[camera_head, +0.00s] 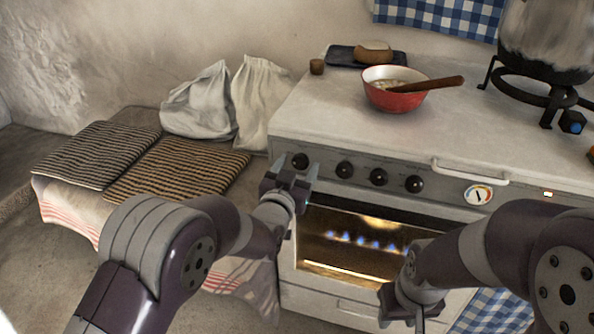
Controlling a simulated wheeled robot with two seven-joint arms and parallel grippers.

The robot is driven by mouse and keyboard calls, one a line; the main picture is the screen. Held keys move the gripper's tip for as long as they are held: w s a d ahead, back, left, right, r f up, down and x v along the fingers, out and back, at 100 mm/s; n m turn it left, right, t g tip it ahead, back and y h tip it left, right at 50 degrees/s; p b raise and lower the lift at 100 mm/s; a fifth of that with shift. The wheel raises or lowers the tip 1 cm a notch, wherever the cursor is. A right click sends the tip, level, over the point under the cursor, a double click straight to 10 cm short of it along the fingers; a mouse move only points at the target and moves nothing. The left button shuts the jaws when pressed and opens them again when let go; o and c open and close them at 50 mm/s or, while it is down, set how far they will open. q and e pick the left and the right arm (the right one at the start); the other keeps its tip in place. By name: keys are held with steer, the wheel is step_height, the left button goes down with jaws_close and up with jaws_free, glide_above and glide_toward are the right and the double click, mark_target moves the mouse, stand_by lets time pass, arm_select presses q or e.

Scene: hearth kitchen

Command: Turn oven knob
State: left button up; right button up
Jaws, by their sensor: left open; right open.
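The white oven (287,238) stands in front of me with a row of black knobs along its front panel. The leftmost knob (300,161) is just above my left gripper. Three more show to its right: one knob (344,170), a second (378,177) and a third (414,184). My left gripper (293,176) is open at the panel's left end, close below the leftmost knob; I cannot tell whether it touches it. My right gripper (402,310) is open and low, in front of the oven's lower front, away from the knobs.
The oven window (350,262) glows, with blue flames inside. A handle (470,172) and a dial (478,194) are on the panel's right. A red bowl (395,100) with a wooden spoon stands on top. A bench with striped cushions (178,167) is at the left.

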arm_select(q)
steer(key=shift+w, duration=0.2)
steer(key=c, duration=1.1)
steer(key=shift+o, duration=0.2)
steer(key=shift+n, duration=0.4)
steer(key=n+b, duration=0.1)
steer(key=n, duration=0.1)
steer(key=shift+f+n, duration=0.1)
steer(key=shift+n, duration=0.3)
steer(key=n+b, duration=0.1)
steer(key=n, duration=0.2)
steer(key=shift+n, duration=0.4)
steer(key=n+b, duration=0.1)
steer(key=n, duration=0.5)
steer(key=shift+a+b, duration=0.1)
steer(key=shift+b, duration=0.3)
steer(key=shift+n, duration=0.3)
